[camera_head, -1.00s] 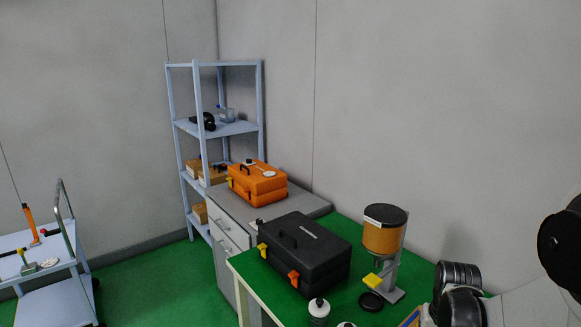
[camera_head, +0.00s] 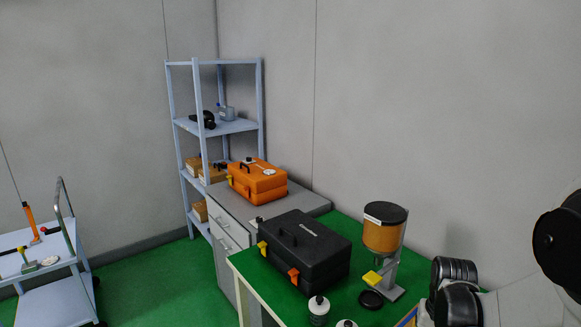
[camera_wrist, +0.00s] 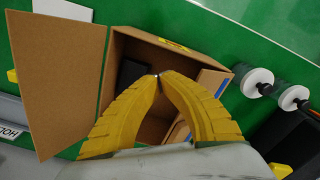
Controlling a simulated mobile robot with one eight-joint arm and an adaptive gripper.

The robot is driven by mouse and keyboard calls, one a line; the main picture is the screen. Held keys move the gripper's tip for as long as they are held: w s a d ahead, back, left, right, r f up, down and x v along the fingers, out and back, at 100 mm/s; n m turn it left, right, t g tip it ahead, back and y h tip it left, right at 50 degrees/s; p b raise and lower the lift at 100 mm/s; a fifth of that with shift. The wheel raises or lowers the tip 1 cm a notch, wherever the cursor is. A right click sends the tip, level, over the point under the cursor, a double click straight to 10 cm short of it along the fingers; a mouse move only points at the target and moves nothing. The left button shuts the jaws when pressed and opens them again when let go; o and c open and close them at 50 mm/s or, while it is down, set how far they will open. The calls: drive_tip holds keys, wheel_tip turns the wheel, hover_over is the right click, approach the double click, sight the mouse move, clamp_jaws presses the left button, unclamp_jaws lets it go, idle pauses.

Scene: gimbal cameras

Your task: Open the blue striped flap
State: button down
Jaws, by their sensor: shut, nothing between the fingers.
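In the wrist view, an open brown cardboard box lies under my gripper (camera_wrist: 158,78). A large plain flap (camera_wrist: 55,75) is folded out to the left. The blue striped flap (camera_wrist: 213,79) is at the box's right side, and a blue strip shows along it. My gripper's yellow fingers are shut with their tips together, over the box opening and left of the blue strip. I cannot tell whether they touch the box. The fingers hide part of the inside, where a dark object (camera_wrist: 131,72) shows. In the head view, only a blue-edged corner (camera_head: 408,317) shows beside my arm.
Two white-topped bottles (camera_wrist: 257,81) stand right of the box. A black toolbox (camera_head: 305,250) and a hopper-like dispenser (camera_head: 384,230) stand on the green table. An orange toolbox (camera_head: 257,182) sits on the grey cabinet. A shelf rack (camera_head: 198,90) and a trolley (camera_head: 50,270) are farther left.

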drive_tip(key=w+a, duration=0.8)
drive_tip(key=w, duration=0.3)
drive_tip(key=shift+a+b, duration=0.35)
drive_tip(key=shift+b, duration=0.1)
idle(1.4)
drive_tip(key=shift+d, duration=0.1)
drive_tip(key=shift+s+d, duration=0.85)
drive_tip(key=shift+s, duration=0.3)
drive_tip(key=shift+r, duration=0.1)
wheel_tip(320, 180, up, 12)
drive_tip(key=p, duration=0.7)
drive_tip(key=shift+p, duration=0.3)
